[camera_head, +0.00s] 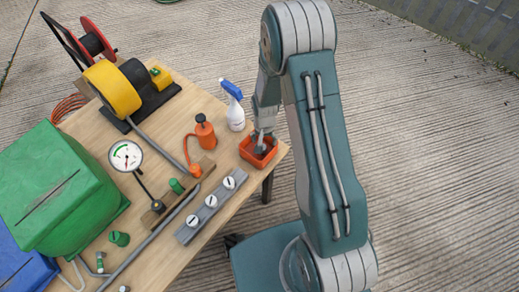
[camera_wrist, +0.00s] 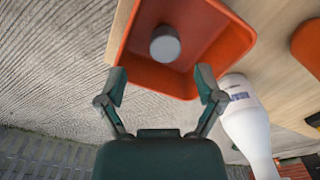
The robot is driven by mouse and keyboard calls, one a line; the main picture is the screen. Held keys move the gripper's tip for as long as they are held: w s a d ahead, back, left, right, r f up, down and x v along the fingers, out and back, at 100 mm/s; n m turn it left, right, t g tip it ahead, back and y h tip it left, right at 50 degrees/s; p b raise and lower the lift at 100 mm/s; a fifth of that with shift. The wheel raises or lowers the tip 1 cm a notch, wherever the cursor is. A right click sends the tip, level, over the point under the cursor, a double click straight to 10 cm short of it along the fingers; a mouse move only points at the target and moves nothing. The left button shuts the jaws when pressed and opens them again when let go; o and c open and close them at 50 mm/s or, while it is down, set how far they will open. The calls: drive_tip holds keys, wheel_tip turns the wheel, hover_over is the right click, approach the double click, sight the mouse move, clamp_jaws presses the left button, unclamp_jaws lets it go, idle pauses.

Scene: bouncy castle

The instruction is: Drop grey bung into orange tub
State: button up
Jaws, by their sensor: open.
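The orange tub (camera_head: 258,165) stands at the right end of the wooden table, and its inside fills the top of the wrist view (camera_wrist: 213,35). The grey bung (camera_wrist: 165,44) shows as a short round cylinder within the tub's walls; I cannot tell whether it rests on the tub's floor. My gripper (camera_head: 262,146) is at the tub, pointing down. In the wrist view its two fingers (camera_wrist: 162,80) are spread wide and open near the tub's rim, with nothing between the tips. In the head view the gripper hides part of the tub's inside.
A white spray bottle (camera_head: 236,117) with a blue head stands close behind the tub. Concrete floor lies beyond.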

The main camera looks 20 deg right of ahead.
drive_tip(key=shift+r, duration=0.1)
wheel_tip(320, 180, up, 12)
idle(0.5)
drive_tip(key=s+r+n+t, duration=0.1)
drive_tip(key=s+r, duration=0.2)
drive_tip(key=r, duration=0.5)
drive_tip(key=s+r+n+t, duration=0.1)
drive_tip(key=s+r+t, duration=0.15)
drive_tip(key=r, duration=0.65)
drive_tip(key=s+r+n+t, duration=0.1)
drive_tip(key=s+r, duration=0.3)
drive_tip(key=s, duration=0.3)
drive_tip(key=s+r+n+t, duration=0.1)
drive_tip(key=s+r, duration=0.4)
drive_tip(key=s, duration=0.3)
drive_tip(key=shift+s+r+n, duration=0.25)
drive_tip(key=shift+r+n, duration=0.05)
drive_tip(key=shift+n, duration=0.1)
drive_tip(key=shift+a, duration=0.1)
